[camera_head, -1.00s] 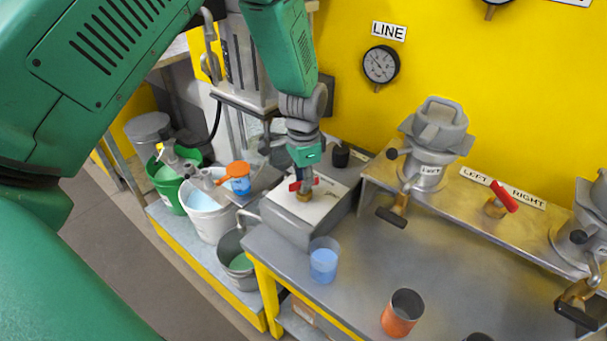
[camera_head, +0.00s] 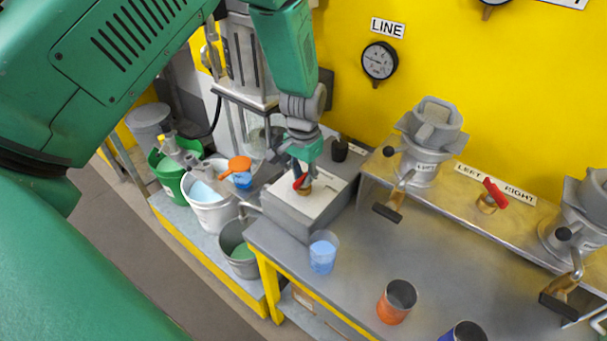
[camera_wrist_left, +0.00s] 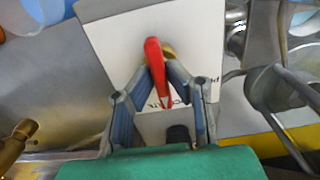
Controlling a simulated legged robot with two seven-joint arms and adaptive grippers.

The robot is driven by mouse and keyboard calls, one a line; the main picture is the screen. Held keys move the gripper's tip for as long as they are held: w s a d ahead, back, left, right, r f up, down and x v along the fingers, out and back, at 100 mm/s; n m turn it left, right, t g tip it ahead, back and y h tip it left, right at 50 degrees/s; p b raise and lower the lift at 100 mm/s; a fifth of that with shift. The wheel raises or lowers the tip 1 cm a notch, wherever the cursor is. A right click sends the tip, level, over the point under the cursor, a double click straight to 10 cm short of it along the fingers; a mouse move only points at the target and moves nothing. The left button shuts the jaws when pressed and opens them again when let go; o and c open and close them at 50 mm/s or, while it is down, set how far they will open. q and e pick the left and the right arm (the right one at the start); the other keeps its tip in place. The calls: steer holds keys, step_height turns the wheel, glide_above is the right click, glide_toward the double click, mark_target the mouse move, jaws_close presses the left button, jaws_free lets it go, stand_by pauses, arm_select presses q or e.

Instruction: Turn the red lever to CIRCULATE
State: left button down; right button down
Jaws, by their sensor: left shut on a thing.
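The red lever (camera_head: 299,181) sits on a brass fitting on the white top plate of a grey box (camera_head: 290,212). My left gripper (camera_head: 303,175) reaches down onto it from above. In the left wrist view, the gripper's two fingers (camera_wrist_left: 158,82) close around the red lever (camera_wrist_left: 154,60), one on each side. The lever's long end points back towards the palm there. Black lettering on the plate (camera_wrist_left: 110,40) is partly covered by the fingers and lever, so I cannot read which mark the lever points at. My right gripper is out of view.
A second red lever (camera_head: 495,192) stands between LEFT and RIGHT labels on a raised shelf. A blue cup (camera_head: 322,256) and an orange cup (camera_head: 397,302) stand on the bench. A dark knob (camera_head: 339,149) rises behind the plate. Buckets (camera_head: 208,208) stand at left.

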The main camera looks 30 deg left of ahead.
mark_target(305, 175)
arm_select(q)
steer(key=shift+w+r, duration=0.2)
steer(key=shift+w, duration=0.15)
steer(key=c, duration=1.6)
jaws_free()
steer(key=shift+f, duration=0.15)
steer(key=shift+s, duration=0.1)
steer(key=shift+r, duration=0.3)
step_height(305, 175, up, 11)
steer(key=shift+r, duration=0.1)
